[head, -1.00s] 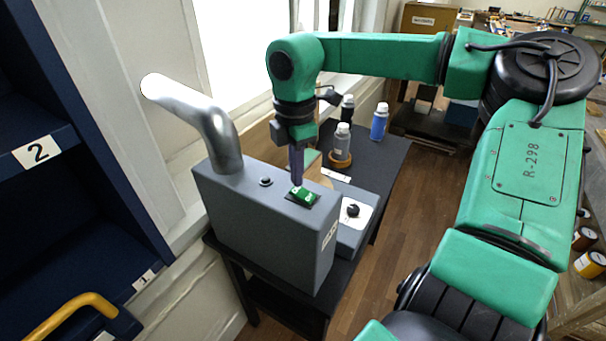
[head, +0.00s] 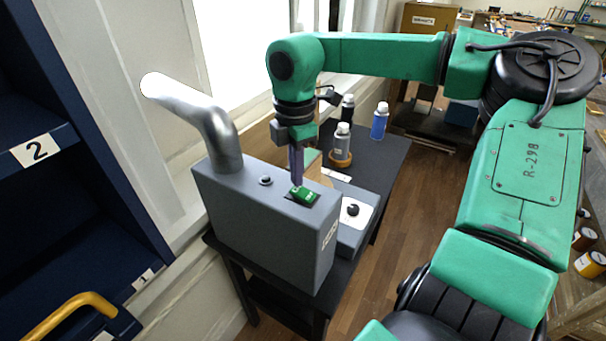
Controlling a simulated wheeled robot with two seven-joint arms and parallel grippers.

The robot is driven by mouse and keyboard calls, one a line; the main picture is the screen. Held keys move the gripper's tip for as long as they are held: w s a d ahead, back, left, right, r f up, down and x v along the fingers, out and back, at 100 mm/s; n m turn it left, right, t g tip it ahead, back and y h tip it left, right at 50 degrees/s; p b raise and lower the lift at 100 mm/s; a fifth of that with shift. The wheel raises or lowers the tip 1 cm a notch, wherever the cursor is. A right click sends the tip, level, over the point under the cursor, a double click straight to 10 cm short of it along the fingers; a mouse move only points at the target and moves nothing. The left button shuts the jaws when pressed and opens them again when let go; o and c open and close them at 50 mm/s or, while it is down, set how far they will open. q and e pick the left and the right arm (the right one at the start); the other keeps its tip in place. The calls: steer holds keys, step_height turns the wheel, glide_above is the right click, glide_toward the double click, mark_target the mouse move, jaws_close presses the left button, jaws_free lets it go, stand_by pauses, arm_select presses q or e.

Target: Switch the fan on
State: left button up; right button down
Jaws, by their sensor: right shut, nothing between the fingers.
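The fan unit is a grey metal box (head: 270,232) with a bent silver pipe (head: 215,130) rising from its top. A green rocker switch (head: 304,196) sits in a dark frame on the top face, with a small dark knob (head: 265,180) to its left. My right gripper (head: 297,184) is shut and points down, its fingertips at the switch's far left edge, touching or very close. The fingers hide a little of the switch. My left gripper is not in view.
The box stands on a black table (head: 385,160). Behind it are a grey bottle (head: 341,142), a blue bottle (head: 379,121) and a dark bottle (head: 347,106). A lower grey box with a black knob (head: 353,209) adjoins on the right. Blue shelves (head: 60,190) stand left.

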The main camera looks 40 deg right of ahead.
steer(key=shift+f+b, duration=0.85)
steer(key=shift+f, duration=0.05)
steer(key=shift+r+p, duration=2.2)
steer(key=shift+r, duration=1.4)
steer(key=shift+f, duration=0.1)
